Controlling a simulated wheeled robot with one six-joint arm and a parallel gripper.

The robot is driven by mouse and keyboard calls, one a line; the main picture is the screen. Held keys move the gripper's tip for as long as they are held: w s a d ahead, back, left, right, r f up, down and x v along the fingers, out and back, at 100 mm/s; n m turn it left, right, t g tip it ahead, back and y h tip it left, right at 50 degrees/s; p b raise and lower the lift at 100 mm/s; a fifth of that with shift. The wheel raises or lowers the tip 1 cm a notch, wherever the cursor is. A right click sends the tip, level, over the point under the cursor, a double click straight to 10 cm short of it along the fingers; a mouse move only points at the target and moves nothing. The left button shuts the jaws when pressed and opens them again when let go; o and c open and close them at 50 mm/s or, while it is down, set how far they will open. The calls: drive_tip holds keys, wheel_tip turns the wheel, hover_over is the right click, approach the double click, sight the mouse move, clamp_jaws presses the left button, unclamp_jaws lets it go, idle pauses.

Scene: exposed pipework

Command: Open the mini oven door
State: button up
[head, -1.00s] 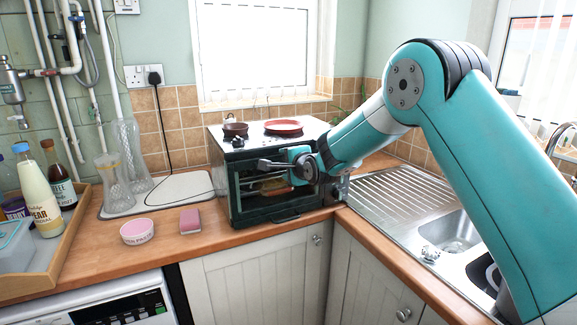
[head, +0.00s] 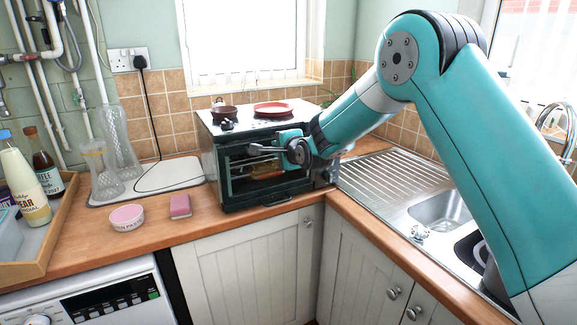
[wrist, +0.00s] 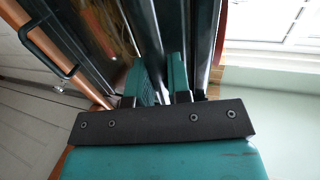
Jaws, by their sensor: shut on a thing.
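The mini oven (head: 210,160) is a dark green box with a light top on the wooden counter. Its front door (head: 235,193) looks largely upright, with a dark handle (head: 277,200) low on the front. How far the door is open I cannot tell. My gripper (head: 255,150) is at the upper front of the oven, its fingers pointing left. In the wrist view, the gripper (wrist: 163,75) is shut among dark oven panels, apparently on part of the door. The exact contact is hidden. The handle (wrist: 42,35) shows away to the left.
A dark pan (head: 224,113) and red plate (head: 273,109) sit on the oven. A pink bowl (head: 127,217), pink sponge (head: 180,206), glass vases (head: 104,175) and a bottle tray (head: 48,250) stand left. The sink (head: 440,210) lies right. Front counter has some free room.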

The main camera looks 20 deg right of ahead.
drive_tip(key=s+d+f+b, duration=0.1)
drive_tip(key=s+f+b, duration=0.2)
drive_tip(key=s+b, duration=0.2)
drive_tip(key=shift+s+d+f, duration=0.2)
drive_tip(key=shift+s+f, duration=0.15)
drive_tip(key=shift+s, duration=0.7)
drive_tip(key=o, duration=0.6)
drive_tip(key=shift+r, duration=0.1)
drive_tip(key=o, duration=0.7)
drive_tip(key=shift+o, duration=0.2)
drive_tip(key=shift+s, duration=0.1)
drive_tip(key=s+d+b, duration=0.2)
drive_tip(key=s, duration=0.7)
drive_tip(key=shift+s, duration=0.4)
